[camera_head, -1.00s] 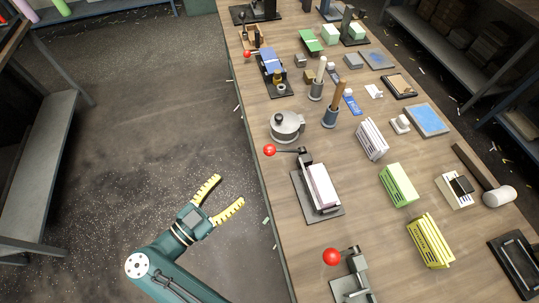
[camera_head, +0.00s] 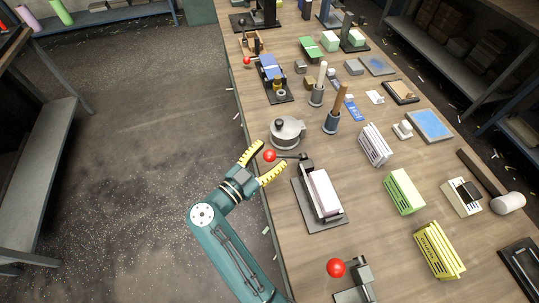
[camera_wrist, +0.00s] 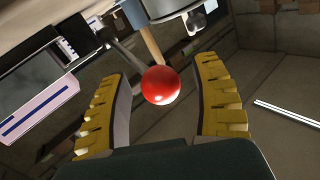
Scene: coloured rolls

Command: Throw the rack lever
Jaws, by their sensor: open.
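A lever with a red ball knob (camera_head: 269,156) sticks out over the left edge of the workbench, on a dark rack base (camera_head: 330,221) that holds a pale pink block (camera_head: 322,192). My gripper (camera_head: 266,158) is open at the bench edge, its yellow fingers on either side of the red knob in the head view. In the wrist view the red knob (camera_wrist: 161,85) lies between the two fingers (camera_wrist: 162,95), with gaps on both sides. The lever rod (camera_wrist: 124,52) runs up and left from the knob. I cannot tell how deep the knob sits between the fingers.
A round metal pot (camera_head: 288,132) stands just beyond the knob. Another red-knobbed lever (camera_head: 336,267) is nearer the front, and a third (camera_head: 247,61) is farther back. Green (camera_head: 403,191) and yellow (camera_head: 438,250) racks stand to the right. Floor left of the bench is clear.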

